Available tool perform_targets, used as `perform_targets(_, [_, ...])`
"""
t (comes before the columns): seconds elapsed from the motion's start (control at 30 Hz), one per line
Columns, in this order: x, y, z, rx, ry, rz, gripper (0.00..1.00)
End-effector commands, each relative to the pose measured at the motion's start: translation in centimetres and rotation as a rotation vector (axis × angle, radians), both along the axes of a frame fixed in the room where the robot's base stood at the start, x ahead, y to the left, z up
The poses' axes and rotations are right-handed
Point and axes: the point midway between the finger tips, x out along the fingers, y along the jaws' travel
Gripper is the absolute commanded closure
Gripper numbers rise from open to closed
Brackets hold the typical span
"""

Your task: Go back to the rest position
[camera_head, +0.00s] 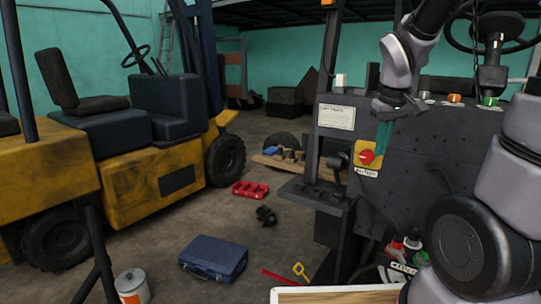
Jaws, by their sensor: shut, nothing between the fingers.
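My gripper (384,134) hangs from my arm at the upper right, in front of the dark grey panel (430,160) of the stripped forklift. Its teal fingers point down and are shut with nothing between them. The fingertips are just above and right of the red knob (367,156) on its yellow plate; I cannot tell whether they touch it. My arm's links fill the right edge of the view.
Orange and green buttons (489,101) sit on the panel top, near a steering wheel. A yellow forklift (140,185) stands left. A blue case (214,257), a red tray (250,190) and a can (131,287) lie on the floor. Open floor lies between.

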Motion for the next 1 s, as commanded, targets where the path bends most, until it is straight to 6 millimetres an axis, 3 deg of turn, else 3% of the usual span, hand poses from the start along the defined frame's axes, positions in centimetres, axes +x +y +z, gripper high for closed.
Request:
perform_targets(0.03, [-1.0,0.1,2.0,0.038,-0.048,-0.056,1.00])
perform_targets(0.2, [-4.5,1.1,7.2,0.187,-0.176,-0.244,1.00])
perform_targets(0.4, [-8.4,2.4,11.3,0.344,-0.283,-0.398,1.00])
perform_targets(0.6, [-10.2,3.1,12.7,0.420,-0.326,-0.458,1.00])
perform_targets(1.0, [-10.3,3.2,12.8,0.424,-0.327,-0.462,1.00])
